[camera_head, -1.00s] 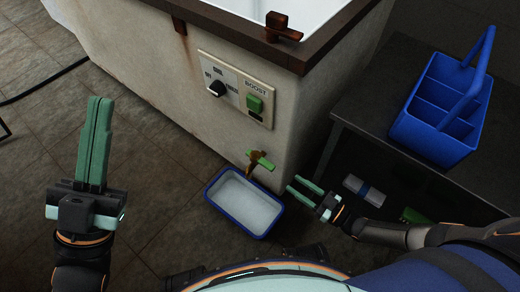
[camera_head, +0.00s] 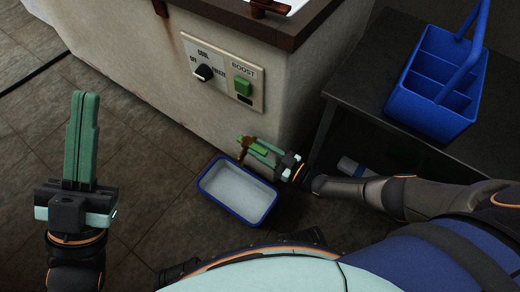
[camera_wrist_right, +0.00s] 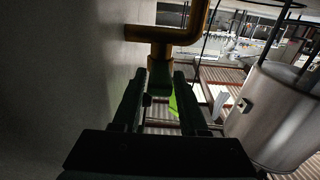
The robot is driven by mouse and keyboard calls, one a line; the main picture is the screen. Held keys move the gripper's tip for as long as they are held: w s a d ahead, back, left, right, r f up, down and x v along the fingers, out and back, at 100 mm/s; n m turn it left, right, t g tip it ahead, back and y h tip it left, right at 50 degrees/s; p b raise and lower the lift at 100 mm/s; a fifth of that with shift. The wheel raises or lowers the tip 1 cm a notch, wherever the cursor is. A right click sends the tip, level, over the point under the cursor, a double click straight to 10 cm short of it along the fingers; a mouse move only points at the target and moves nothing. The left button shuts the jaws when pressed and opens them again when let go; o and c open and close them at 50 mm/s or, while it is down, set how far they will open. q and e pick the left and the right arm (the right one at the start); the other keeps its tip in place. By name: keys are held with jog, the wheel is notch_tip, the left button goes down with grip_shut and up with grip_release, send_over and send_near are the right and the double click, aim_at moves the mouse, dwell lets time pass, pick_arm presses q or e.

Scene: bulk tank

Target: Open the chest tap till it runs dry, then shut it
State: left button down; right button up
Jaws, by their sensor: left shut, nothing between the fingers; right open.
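The tap (camera_head: 240,155), brown with a green lever, sticks out low on the chest's (camera_head: 170,70) wall. My right gripper (camera_head: 259,149) is at the tap, its fingers open. In the right wrist view the brass tap pipe (camera_wrist_right: 165,34) comes down ahead of the open fingers (camera_wrist_right: 160,80), and the bright green lever (camera_wrist_right: 173,105) shows between them. I cannot tell whether the fingers touch it. A blue-rimmed tray (camera_head: 206,183) with pale contents lies on the floor below the tap. Whether water runs is not clear. My left gripper (camera_head: 84,97) is shut and empty, away at the left.
A panel with a black knob (camera_head: 203,73) and a green boost switch (camera_head: 243,85) is above the tap. A blue caddy (camera_head: 440,85) stands on a dark bench (camera_head: 345,100) at right. The left floor is free.

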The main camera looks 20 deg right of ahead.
grip_shut()
dwell(0.4)
dwell(1.1)
